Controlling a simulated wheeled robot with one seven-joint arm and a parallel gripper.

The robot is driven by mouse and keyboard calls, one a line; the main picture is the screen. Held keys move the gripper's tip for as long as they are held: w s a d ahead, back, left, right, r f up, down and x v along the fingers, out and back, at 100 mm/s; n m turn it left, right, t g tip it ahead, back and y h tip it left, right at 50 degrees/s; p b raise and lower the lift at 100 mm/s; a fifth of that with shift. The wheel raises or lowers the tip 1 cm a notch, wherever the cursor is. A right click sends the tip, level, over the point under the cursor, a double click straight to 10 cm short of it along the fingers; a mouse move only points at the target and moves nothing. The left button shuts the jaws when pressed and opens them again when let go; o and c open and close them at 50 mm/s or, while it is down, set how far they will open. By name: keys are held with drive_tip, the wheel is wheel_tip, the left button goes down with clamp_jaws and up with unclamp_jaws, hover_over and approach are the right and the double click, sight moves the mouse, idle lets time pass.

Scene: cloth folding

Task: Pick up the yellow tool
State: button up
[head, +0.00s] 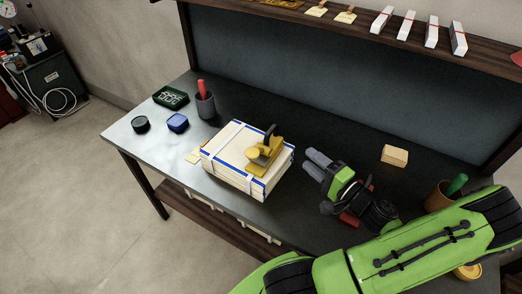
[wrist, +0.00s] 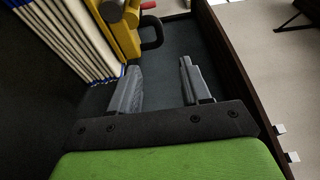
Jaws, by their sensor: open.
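The yellow tool (head: 263,155), which looks like a hand plane with a dark handle, lies on top of a strapped pale stack (head: 232,172) with blue edges. In the wrist view the yellow tool (wrist: 126,38) is at the top, cut off by the frame edge, beside the stack (wrist: 62,42). My gripper (head: 308,163) is just right of the stack in the head view, its grey fingers pointing toward the tool. In the wrist view my gripper (wrist: 161,64) is open and empty, with the fingers apart and short of the tool.
The grey workbench (head: 118,130) carries a dark cup with a red item (head: 205,104), a blue box (head: 178,122), a black round item (head: 140,124) and a green-digit clock (head: 171,97) at left. A wooden block (head: 394,155) lies behind my arm. A shelf (head: 330,25) runs above.

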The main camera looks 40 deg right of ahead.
sight(273, 131)
drive_tip(key=w, duration=1.5)
drive_tip(key=shift+w+a, duration=0.1)
clamp_jaws()
drive_tip(key=shift+r, duration=0.15)
idle(0.5)
